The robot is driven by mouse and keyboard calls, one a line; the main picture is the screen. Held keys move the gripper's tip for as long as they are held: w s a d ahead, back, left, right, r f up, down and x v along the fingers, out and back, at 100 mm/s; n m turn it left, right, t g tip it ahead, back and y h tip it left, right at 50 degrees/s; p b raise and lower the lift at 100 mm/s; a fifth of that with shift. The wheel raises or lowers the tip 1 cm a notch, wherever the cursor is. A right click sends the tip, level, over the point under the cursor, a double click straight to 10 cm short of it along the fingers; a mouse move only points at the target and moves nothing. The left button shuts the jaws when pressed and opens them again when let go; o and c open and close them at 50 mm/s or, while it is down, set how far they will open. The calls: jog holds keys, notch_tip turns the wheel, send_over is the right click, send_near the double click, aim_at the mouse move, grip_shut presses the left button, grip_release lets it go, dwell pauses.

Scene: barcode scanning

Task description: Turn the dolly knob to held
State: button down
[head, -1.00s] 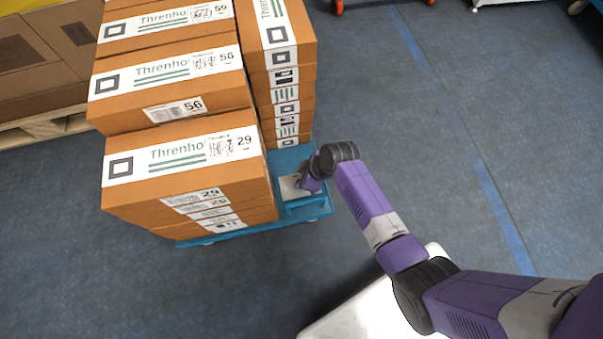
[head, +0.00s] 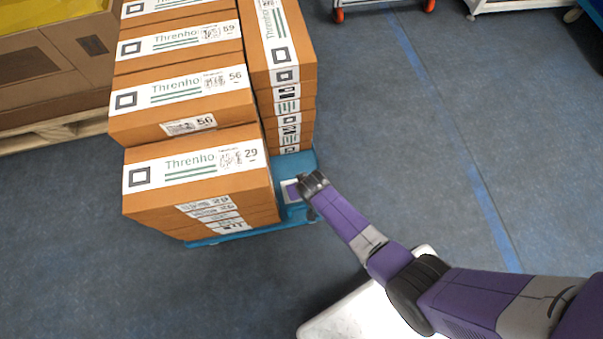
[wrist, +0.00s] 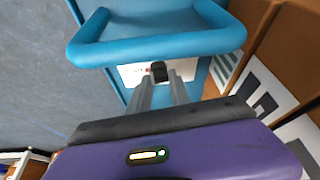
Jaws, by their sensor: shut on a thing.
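The blue dolly (head: 307,158) carries stacked orange boxes and shows a bare corner at its right front. In the wrist view its blue rail (wrist: 160,46) curves across the top. A small black knob (wrist: 158,70) sits on a white plate (wrist: 131,74) beneath that rail. My gripper (wrist: 161,82) has its two grey fingers on either side of the knob, shut on it. I cannot read which setting the knob points to. In the head view, my wrist hides the knob and fingertips; part of the white plate (head: 291,192) shows beside it.
Orange boxes (head: 195,165) with white labels stand close to the left of my wrist. A wooden pallet (head: 55,130) with brown cartons is at the far left. A cart with orange casters (head: 338,15) stands at the back. The floor to the right is open.

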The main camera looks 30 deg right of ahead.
jog(key=shift+m, duration=0.7)
jog(key=shift+h, duration=0.3)
jog(key=c, duration=1.2)
grip_release()
jog(key=p+v, duration=0.4)
jog(key=v, duration=0.3)
jog(key=shift+s+a+r, duration=0.1)
jog(key=shift+a+r, duration=0.05)
jog(key=shift+r, duration=0.25)
